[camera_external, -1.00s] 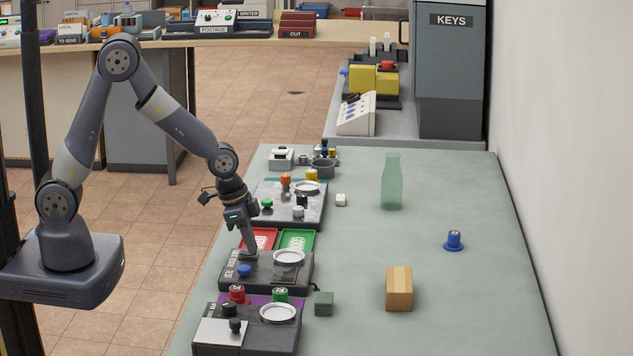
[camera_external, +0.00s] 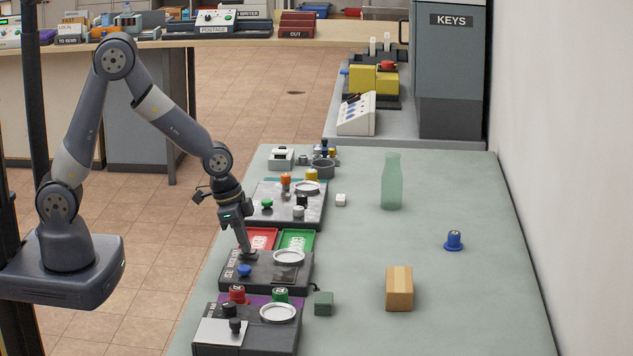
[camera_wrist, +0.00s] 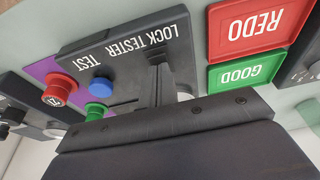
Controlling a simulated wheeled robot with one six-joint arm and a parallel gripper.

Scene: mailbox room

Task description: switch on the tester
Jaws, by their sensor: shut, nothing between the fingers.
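The lock tester (camera_external: 268,283) is a dark box on the green table, with a blue button (camera_external: 245,271) at its front left and a round white dish (camera_external: 289,256) on top. In the wrist view the tester (camera_wrist: 125,55) carries the words LOCK TESTER and TEST, with the blue button (camera_wrist: 101,86) near TEST. My gripper (camera_external: 247,252) is shut and empty, pointing down at the tester's back left part, just behind the blue button. In the wrist view my gripper (camera_wrist: 160,85) is beside the blue button, apart from it. Whether the fingertips touch the tester's top, I cannot tell.
A red REDO tray (camera_wrist: 262,25) and a green GOOD tray (camera_wrist: 247,72) lie just behind the tester. A box with red and green buttons (camera_external: 260,340) stands in front. A green block (camera_external: 324,303), wooden block (camera_external: 399,289) and bottle (camera_external: 392,182) stand to the right.

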